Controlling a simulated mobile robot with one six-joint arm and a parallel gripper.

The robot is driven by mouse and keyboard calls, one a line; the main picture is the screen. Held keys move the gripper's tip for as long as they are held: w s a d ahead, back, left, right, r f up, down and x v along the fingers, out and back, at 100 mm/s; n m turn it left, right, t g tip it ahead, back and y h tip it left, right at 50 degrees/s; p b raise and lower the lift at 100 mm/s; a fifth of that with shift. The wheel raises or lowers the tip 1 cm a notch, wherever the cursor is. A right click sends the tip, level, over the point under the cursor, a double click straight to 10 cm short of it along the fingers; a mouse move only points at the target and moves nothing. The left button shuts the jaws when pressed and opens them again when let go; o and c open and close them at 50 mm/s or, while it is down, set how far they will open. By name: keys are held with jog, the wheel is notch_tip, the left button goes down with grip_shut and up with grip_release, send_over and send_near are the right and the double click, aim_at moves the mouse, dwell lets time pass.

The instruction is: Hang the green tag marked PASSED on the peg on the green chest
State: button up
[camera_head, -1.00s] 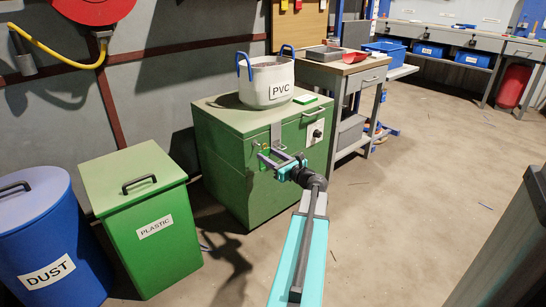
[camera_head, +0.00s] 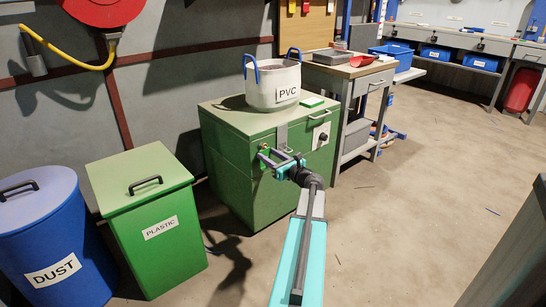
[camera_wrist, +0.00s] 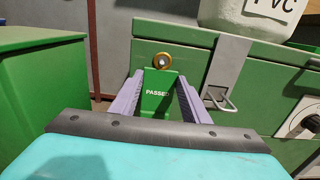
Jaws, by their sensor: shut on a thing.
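The green tag marked PASSED (camera_wrist: 157,92) is upright between the two purple-grey fingers of my gripper (camera_wrist: 160,76) in the wrist view. The gripper is shut on it. A brass-coloured ring with a grey centre (camera_wrist: 163,61) shows at the tag's top edge. I cannot tell whether it is the tag's eyelet, the peg's end, or both lined up. The green chest (camera_head: 238,150) stands ahead, and my gripper (camera_head: 272,157) is in front of its front face, left of the grey hasp (camera_head: 283,136). Whether tag and chest touch cannot be told.
A white PVC bag (camera_head: 273,90) and a small green item (camera_head: 311,102) are on the chest's lid. A green PLASTIC bin (camera_head: 150,215) and a blue DUST bin (camera_head: 55,235) stand left. A workbench (camera_head: 350,70) stands right of the chest. The floor at right is mostly clear.

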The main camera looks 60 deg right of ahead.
jog(key=shift+w+d+f+b, duration=0.15)
jog(key=shift+w+f+b, duration=0.2)
jog(key=shift+w+b, duration=0.1)
dwell(0.6)
jog(key=o, duration=1.1)
jog(key=shift+p+v, duration=0.4)
jog(key=shift+v, duration=0.45)
jog(key=p+v, duration=0.3)
jog(key=v, duration=0.9)
